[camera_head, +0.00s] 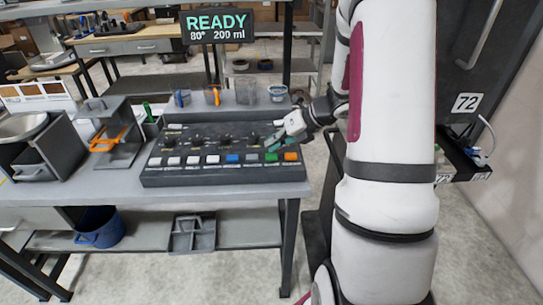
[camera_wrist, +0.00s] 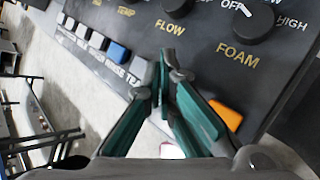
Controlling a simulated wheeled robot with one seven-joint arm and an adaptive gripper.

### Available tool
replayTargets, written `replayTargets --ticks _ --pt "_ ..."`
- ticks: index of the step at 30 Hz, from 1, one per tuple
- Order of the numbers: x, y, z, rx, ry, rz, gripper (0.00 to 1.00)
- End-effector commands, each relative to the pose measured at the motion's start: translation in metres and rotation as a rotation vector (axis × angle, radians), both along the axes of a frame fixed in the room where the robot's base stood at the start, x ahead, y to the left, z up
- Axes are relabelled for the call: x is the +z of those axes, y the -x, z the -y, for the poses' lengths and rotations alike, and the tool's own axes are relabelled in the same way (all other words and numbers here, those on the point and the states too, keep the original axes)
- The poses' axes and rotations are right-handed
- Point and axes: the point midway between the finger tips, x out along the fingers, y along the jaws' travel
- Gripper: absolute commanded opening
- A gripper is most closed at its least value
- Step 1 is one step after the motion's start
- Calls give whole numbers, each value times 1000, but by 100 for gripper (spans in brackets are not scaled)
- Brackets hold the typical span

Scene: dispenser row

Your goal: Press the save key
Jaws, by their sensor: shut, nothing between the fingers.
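The dark control panel (camera_head: 225,175) has a front row of keys: white keys at the left, then a blue key (camera_head: 232,159), a pale key (camera_head: 252,158), a green key (camera_head: 271,157) and an orange key (camera_head: 291,156). My gripper (camera_head: 272,141) is above the panel's right part, behind the green key in the head view. In the wrist view my gripper (camera_wrist: 166,58) is shut and empty, between the pale key (camera_wrist: 137,66) and the orange key (camera_wrist: 227,115). Its fingers hide the green key there.
Knobs marked FLOW (camera_wrist: 172,6) and FOAM (camera_wrist: 253,22) stand up from the panel. A READY display (camera_head: 217,26) and several cups (camera_head: 246,92) are behind it. An orange-handled grey stand (camera_head: 112,140) is at left. A dark cabinet (camera_head: 480,60) is at right.

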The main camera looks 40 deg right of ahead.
Motion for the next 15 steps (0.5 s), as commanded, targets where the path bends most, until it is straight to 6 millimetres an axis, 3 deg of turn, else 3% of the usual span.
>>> replayTargets --ticks 15 --pt "-8 0 0 0 0 0 0"
